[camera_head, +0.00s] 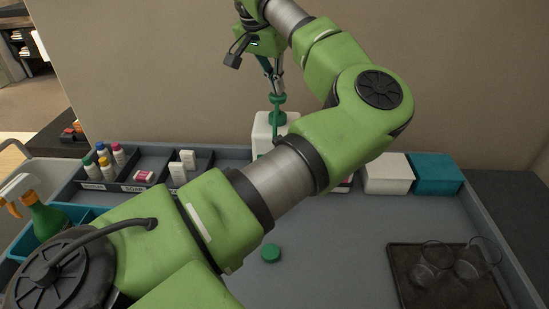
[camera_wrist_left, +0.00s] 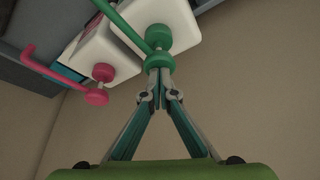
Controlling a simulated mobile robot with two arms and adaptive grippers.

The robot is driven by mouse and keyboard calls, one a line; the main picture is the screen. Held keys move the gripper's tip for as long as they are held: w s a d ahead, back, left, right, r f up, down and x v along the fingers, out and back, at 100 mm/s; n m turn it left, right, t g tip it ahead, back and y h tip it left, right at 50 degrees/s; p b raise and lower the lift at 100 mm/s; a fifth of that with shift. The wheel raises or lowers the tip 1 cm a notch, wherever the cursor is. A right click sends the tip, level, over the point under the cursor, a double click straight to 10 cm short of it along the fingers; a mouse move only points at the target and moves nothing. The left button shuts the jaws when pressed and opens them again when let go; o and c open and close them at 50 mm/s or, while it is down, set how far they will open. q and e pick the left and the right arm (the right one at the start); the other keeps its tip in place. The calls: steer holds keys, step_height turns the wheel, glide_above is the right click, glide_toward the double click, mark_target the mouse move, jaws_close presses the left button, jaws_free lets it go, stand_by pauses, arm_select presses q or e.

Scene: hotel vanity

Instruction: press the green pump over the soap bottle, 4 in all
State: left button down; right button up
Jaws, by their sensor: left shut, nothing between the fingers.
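The white soap bottle (camera_head: 262,130) with the green pump (camera_head: 277,101) stands at the back middle of the counter, partly hidden by my left arm. In the left wrist view the green pump (camera_wrist_left: 158,39) has a long spout, on top of a white bottle (camera_wrist_left: 183,14). My left gripper (camera_head: 277,90) is shut and empty, pointing down, with its tips directly over the pump head. In the left wrist view the shut fingertips (camera_wrist_left: 158,64) are at the pump head; I cannot tell whether they touch. My right gripper is in neither view.
A pink pump (camera_wrist_left: 97,97) on another white bottle is beside the green one. A divided dark tray (camera_head: 127,184) holds small bottles at left. A spray bottle (camera_head: 46,218) stands at far left. A green cap (camera_head: 270,253) lies mid-counter; a dark tray (camera_head: 410,292) with glasses is at right.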

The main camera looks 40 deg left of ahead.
arm_select(q)
steer(key=shift+f+b, duration=0.7)
steer(key=shift+f, duration=0.45)
steer(key=shift+r, duration=0.1)
steer(key=shift+r+p, duration=1.45)
steer(key=shift+r, duration=0.45)
steer(key=shift+f, duration=0.1)
steer(key=shift+f+b, duration=1.5)
steer(key=shift+f, duration=0.4)
steer(key=shift+r, duration=0.1)
